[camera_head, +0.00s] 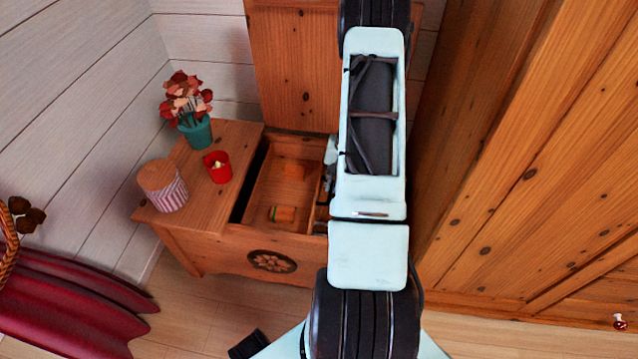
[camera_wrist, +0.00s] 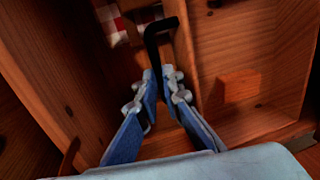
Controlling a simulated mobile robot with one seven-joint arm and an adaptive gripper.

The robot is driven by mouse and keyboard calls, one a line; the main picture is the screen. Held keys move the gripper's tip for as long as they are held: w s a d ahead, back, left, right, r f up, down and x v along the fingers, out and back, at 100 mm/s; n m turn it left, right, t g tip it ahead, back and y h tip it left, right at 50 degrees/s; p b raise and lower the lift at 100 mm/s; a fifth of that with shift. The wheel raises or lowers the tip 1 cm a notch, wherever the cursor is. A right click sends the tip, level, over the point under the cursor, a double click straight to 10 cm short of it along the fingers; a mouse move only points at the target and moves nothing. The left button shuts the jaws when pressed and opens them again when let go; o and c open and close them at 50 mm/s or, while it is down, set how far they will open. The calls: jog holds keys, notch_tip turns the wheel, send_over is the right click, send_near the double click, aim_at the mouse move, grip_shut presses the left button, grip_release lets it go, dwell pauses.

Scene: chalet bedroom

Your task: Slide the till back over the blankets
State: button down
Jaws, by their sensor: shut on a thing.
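The till (camera_head: 273,190) is a shallow wooden tray inside the open wooden chest (camera_head: 225,245), just left of my arm in the head view. The till also shows on the right of the wrist view (camera_wrist: 258,75). A black bent handle (camera_wrist: 151,46) stands at the till's near wall. My gripper (camera_wrist: 165,76) is shut on this handle, with its blue fingers close together. Red-and-white checked blankets (camera_wrist: 112,25) show in part, low in the chest, at the top left of the wrist view. My arm hides the chest's right part in the head view.
Inside the till lies an orange block (camera_wrist: 239,86); another small orange item (camera_head: 283,214) lies nearer the front. On the chest's left top stand a flower pot (camera_head: 196,132), a red candle (camera_head: 218,167) and a striped jar (camera_head: 163,187). A wooden wardrobe (camera_head: 530,150) stands close right.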

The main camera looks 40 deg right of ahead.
jog(key=shift+s+d, duration=0.3)
jog(key=shift+s, duration=0.1)
jog(key=c, duration=2.3)
grip_release()
jog(key=shift+s+d, duration=0.1)
jog(key=r, duration=0.4)
jog(key=s+d+r, duration=0.1)
jog(key=r, duration=0.6)
jog(key=shift+s+d+r, duration=0.15)
jog(key=shift+d+r, duration=0.05)
jog(key=shift+r, duration=0.2)
